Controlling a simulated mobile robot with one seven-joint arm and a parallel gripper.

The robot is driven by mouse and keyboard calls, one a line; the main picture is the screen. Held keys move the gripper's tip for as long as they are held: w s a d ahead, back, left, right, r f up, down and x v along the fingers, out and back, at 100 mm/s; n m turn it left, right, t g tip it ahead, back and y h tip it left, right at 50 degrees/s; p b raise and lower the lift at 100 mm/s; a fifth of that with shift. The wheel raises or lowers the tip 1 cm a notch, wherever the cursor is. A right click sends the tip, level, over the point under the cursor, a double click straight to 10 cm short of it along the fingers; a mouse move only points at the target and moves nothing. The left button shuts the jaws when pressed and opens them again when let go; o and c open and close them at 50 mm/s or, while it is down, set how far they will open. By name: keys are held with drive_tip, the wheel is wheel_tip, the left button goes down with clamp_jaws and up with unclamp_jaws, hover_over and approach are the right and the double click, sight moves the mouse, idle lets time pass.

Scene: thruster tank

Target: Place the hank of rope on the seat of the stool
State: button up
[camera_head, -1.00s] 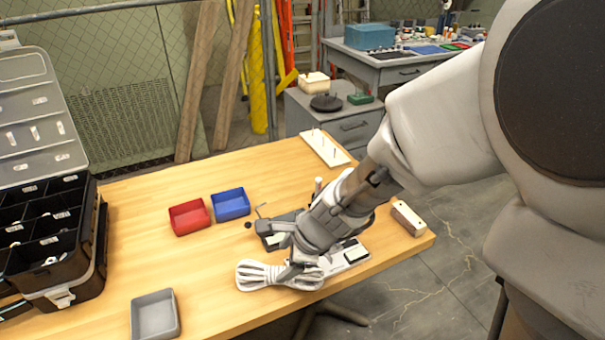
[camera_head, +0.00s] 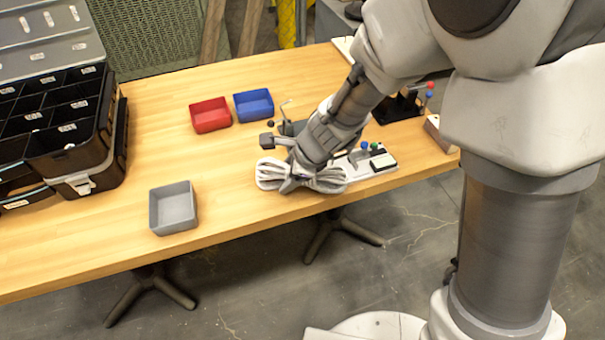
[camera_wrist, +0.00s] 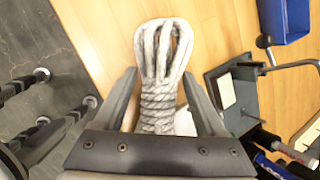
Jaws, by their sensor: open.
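The hank of rope (camera_head: 327,182) is pale grey-white and lies on the wooden table near its front edge. In the wrist view the hank (camera_wrist: 158,108) shows a wrapped middle and loops fanning out ahead. My gripper (camera_head: 293,178) is down at the hank. In the wrist view my gripper (camera_wrist: 160,78) is open, with one finger on each side of the wrapped part. I cannot tell whether the fingers touch it. No stool seat can be made out in either view.
A grey tray (camera_head: 173,209), a red tray (camera_head: 210,115) and a blue tray (camera_head: 254,105) stand on the table (camera_head: 110,225). A black organizer case (camera_head: 60,130) stands at left. A white board with knobs (camera_head: 372,164) lies right of the hank. Dark table feet (camera_head: 150,293) stand below.

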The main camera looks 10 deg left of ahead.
clamp_jaws()
drive_tip(key=shift+r, duration=0.1)
idle(0.4)
